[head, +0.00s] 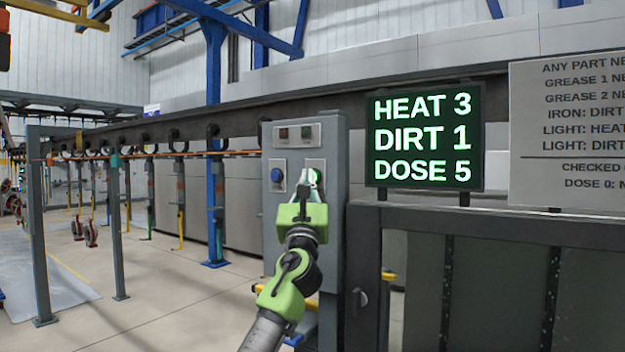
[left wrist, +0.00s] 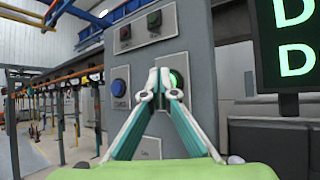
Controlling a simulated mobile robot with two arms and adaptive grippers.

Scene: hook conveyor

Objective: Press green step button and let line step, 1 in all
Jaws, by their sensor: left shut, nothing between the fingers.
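The green step button (head: 315,177) is on the grey control box (head: 271,218), and its lit rim shows just past my fingertips. In the left wrist view the green button (left wrist: 175,80) is partly hidden behind the fingers. My left gripper (head: 312,178) is shut and empty, its tips in front of the button. I cannot tell whether the tips touch it. A blue button (head: 277,176) sits to the left of it on the same box. The overhead line (head: 232,112) carries hooks (head: 174,134) to the left. My right gripper is not in view.
A lit display (head: 424,137) reads HEAT 3, DIRT 1, DOSE 5. A sign board (head: 570,140) stands right of it. A dark framed cabinet (head: 480,222) is at the right. Small red and green indicators (head: 295,134) sit above the buttons. Open floor lies at the left.

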